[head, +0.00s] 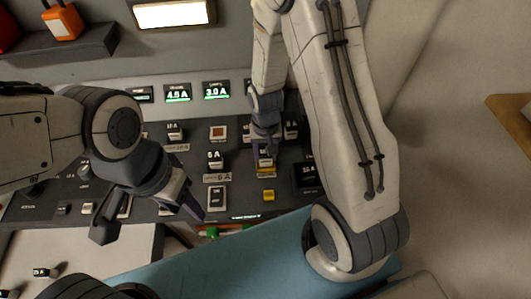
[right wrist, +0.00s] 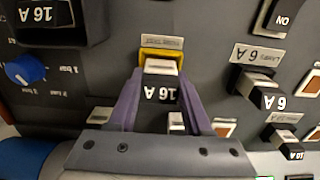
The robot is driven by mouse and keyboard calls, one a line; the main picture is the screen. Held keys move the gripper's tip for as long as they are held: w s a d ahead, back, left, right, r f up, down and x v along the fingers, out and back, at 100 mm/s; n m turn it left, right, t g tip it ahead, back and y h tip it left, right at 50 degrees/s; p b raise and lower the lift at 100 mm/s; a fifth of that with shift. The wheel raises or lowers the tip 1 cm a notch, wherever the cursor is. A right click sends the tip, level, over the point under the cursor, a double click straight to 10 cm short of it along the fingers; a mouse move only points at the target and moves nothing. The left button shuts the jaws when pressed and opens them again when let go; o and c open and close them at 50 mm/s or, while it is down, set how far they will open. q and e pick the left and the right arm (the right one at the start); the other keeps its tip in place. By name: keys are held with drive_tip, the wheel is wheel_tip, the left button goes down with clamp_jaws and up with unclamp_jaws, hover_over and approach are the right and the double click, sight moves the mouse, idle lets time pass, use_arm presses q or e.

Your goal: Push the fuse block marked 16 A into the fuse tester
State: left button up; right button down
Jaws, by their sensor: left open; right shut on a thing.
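The fuse block marked 16 A (right wrist: 160,94) is dark with a pale end and sits between the purple fingers of my right gripper (right wrist: 162,82). In the right wrist view its far end meets a yellow-framed slot (right wrist: 147,55); how deep it sits I cannot tell. In the head view the block (head: 264,152) is below my right gripper (head: 264,136), at the yellow frame (head: 266,170). The label's lettering appears upside down in the right wrist view. My left gripper (head: 148,218) is open and empty, above the panel's front left.
Other fuse blocks stand on the dark panel, among them one marked 6 A (head: 215,158). Lit displays (head: 216,90) line the back. A yellow button (head: 268,196) lies in front of the yellow frame. A blue knob (right wrist: 25,70) is at the left in the right wrist view.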

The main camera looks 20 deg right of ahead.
sight(265, 152)
drive_tip(key=shift+f+b, duration=0.45)
drive_tip(key=shift+f, duration=0.15)
drive_tip(key=c, duration=0.6)
unclamp_jaws()
drive_tip(key=shift+r, duration=0.1)
wheel_tip(265, 152, up, 11)
drive_tip(key=p, duration=0.9)
drive_tip(key=shift+p, duration=0.4)
